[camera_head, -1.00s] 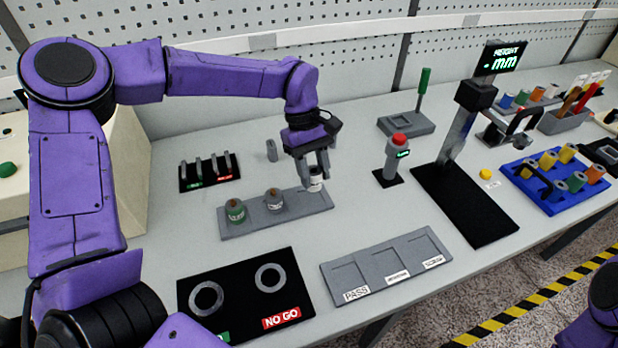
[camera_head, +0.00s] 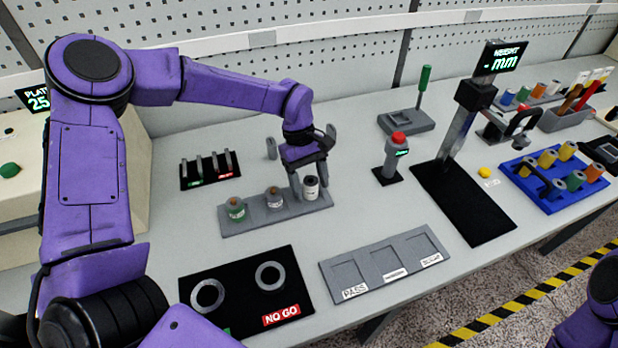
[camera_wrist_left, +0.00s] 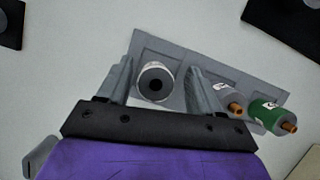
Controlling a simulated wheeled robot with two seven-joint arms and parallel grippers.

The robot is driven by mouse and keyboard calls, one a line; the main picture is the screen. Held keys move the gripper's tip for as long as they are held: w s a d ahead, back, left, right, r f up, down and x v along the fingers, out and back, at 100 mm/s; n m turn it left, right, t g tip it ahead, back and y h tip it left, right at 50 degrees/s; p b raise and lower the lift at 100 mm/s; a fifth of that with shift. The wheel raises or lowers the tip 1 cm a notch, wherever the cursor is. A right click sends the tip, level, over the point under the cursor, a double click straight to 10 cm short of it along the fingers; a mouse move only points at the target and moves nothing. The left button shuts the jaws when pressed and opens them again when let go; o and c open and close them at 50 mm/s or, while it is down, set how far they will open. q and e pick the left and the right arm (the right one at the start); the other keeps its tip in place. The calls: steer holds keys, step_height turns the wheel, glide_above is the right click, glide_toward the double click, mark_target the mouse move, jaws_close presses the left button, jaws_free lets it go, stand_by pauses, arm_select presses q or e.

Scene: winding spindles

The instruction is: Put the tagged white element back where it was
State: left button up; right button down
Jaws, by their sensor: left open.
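The tagged white element (camera_head: 311,187) stands upright at the right end of the grey three-place holder (camera_head: 293,208). A grey element (camera_head: 273,198) and a green element (camera_head: 236,209) stand in the holder's other places. My right gripper is out of view.
A black NO GO gauge plate (camera_head: 243,291) and a grey PASS tray (camera_head: 386,265) lie in front of the holder. A small rack (camera_head: 210,171) stands behind left. A red-topped device (camera_head: 393,157) and black height gauge base (camera_head: 464,203) stand right.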

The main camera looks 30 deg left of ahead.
arm_select(q)
steer(key=shift+w+r, duration=0.15)
steer(key=shift+r, duration=0.1)
steer(key=b+v, duration=0.1)
steer(key=v, duration=1)
steer(key=shift+r+b, duration=0.3)
steer(key=shift+b, duration=0.1)
steer(key=shift+a, duration=0.1)
